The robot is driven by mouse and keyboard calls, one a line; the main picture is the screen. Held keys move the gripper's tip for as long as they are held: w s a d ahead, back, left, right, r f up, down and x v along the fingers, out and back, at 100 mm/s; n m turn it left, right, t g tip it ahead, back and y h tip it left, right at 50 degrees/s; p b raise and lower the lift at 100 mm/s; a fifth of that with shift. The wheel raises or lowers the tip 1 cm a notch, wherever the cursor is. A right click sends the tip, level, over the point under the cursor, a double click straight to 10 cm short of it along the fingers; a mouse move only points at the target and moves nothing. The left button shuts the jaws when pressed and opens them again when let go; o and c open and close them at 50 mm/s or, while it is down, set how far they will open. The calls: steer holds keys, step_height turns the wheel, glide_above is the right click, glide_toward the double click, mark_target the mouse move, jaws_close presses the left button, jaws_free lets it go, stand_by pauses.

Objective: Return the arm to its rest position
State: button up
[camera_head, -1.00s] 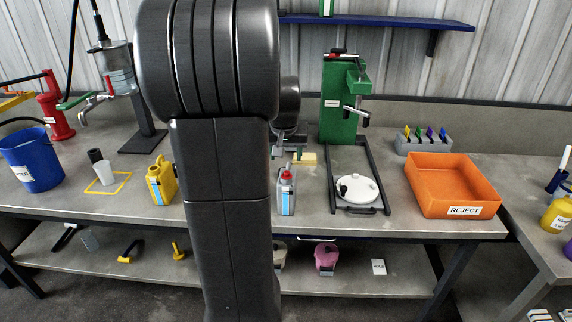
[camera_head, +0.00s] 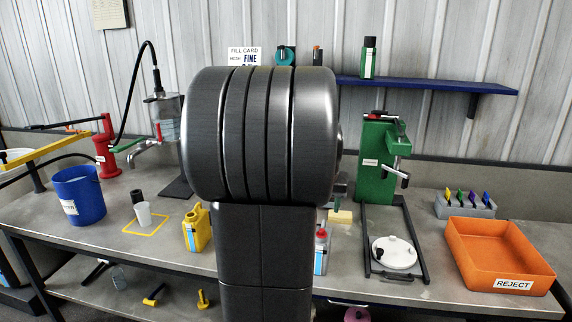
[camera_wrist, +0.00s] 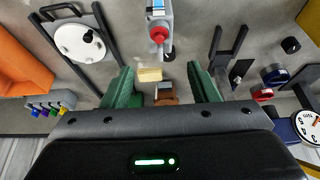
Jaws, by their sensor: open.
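My gripper (camera_wrist: 158,70) shows in the wrist view with its two green fingers spread apart, nothing gripped between them. It points over the bench, with a pale yellow block (camera_wrist: 150,74) and a brown piece in view between the fingers. A white bottle with a red cap (camera_wrist: 158,33) lies beyond the fingertips in that view. The same bottle (camera_head: 321,258) shows just right of the arm.
The bench (camera_head: 140,262) holds a blue bucket (camera_head: 82,205), a yellow jug (camera_head: 195,232), a green press (camera_head: 376,165), a white lid (camera_head: 394,254) and an orange reject bin (camera_head: 490,245). A blue wall shelf (camera_head: 430,88) stands behind.

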steer(key=x, duration=1.2)
steer(key=shift+w+f, duration=0.1)
steer(key=shift+r, duration=0.2)
